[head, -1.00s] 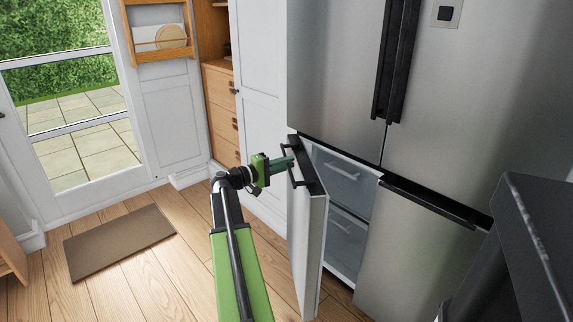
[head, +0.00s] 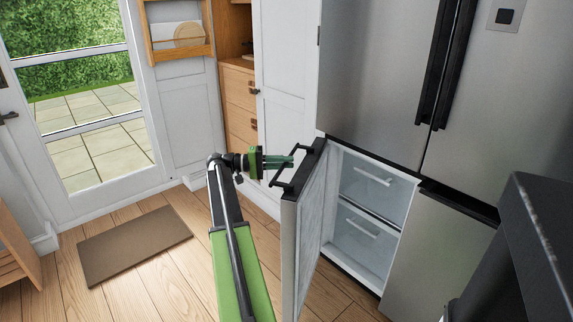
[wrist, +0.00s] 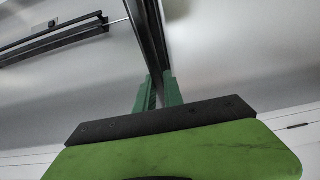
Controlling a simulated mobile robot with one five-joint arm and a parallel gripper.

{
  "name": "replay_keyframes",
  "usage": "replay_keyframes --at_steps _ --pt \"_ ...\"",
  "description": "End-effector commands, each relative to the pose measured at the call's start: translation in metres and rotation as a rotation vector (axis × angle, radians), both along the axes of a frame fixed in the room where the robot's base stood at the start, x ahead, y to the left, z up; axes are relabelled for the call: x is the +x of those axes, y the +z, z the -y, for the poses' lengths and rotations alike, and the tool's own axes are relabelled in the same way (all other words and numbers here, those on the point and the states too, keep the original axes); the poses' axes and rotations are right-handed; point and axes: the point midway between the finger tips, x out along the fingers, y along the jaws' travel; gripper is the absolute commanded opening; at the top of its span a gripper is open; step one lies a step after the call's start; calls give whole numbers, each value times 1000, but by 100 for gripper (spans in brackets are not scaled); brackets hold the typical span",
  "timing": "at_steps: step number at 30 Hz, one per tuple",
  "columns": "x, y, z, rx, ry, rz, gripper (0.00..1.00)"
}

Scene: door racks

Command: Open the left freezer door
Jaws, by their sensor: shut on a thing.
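The left freezer door (head: 307,225) stands wide open, swung out to the left from the lower part of the steel fridge. Its dark bar handle (head: 284,174) is near the top of the door. My gripper (head: 288,162) is shut on this handle, reaching it from the left. In the wrist view the green fingers (wrist: 158,95) close on either side of the dark handle bar (wrist: 152,45), and part of the grip is hidden by my gripper body. Clear-fronted drawers (head: 372,188) show inside the freezer.
The closed right freezer door (head: 437,255) is beside the opening. White cabinet panels (head: 285,80) and wooden drawers (head: 240,95) stand behind my arm. Wood floor and a brown mat (head: 135,243) lie at left, mostly clear.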

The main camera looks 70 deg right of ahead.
Motion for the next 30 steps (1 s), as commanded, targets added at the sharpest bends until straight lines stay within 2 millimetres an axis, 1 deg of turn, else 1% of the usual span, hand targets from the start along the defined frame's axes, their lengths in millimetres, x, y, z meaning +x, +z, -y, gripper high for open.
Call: replay_keyframes --at_steps 1,13,14,18,19,30 --pt "2 0 3 0 -4 0 0" --pt "-4 0 5 0 -23 1 0" --pt "-5 0 6 0 -24 1 14" --pt "-7 0 7 0 -26 1 32" --pt "-7 0 7 0 -27 1 35" --pt "-6 0 7 0 -26 0 35"
